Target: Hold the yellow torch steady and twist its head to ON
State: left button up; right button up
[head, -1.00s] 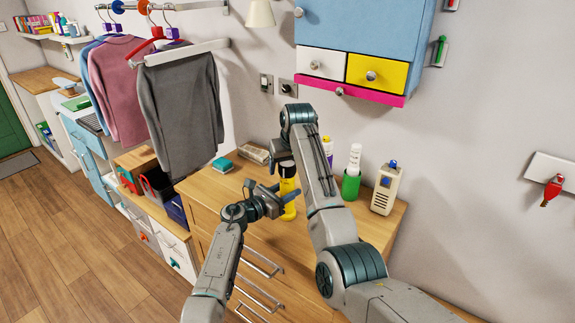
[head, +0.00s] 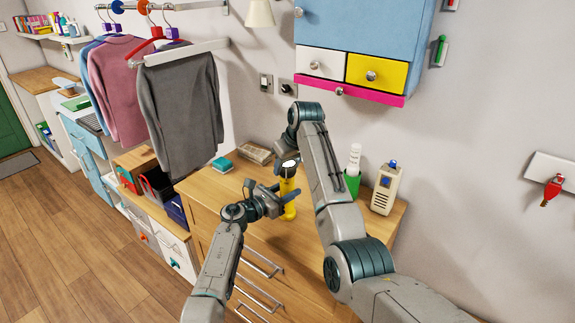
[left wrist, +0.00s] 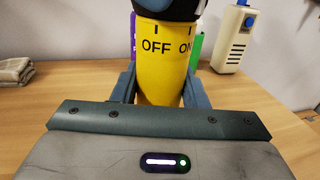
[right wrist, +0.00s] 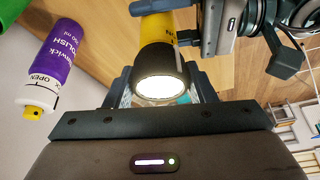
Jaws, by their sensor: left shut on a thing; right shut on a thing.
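My right gripper (right wrist: 165,90) is shut on the dark torch head (right wrist: 163,72) from above, and the bright lens fills the middle of the right wrist view. My right forearm hides part of the area behind the torch.
A purple polish bottle (right wrist: 57,55) is close by in the right wrist view. A teal block (head: 222,164) and folded cloth (head: 256,152) lie behind left.

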jog(key=o, duration=1)
jog(key=v, duration=1.2)
jog(key=shift+a, duration=0.1)
pick_arm(q)
jog(key=o, duration=1.2)
pick_arm(e)
jog(key=shift+w, duration=0.1)
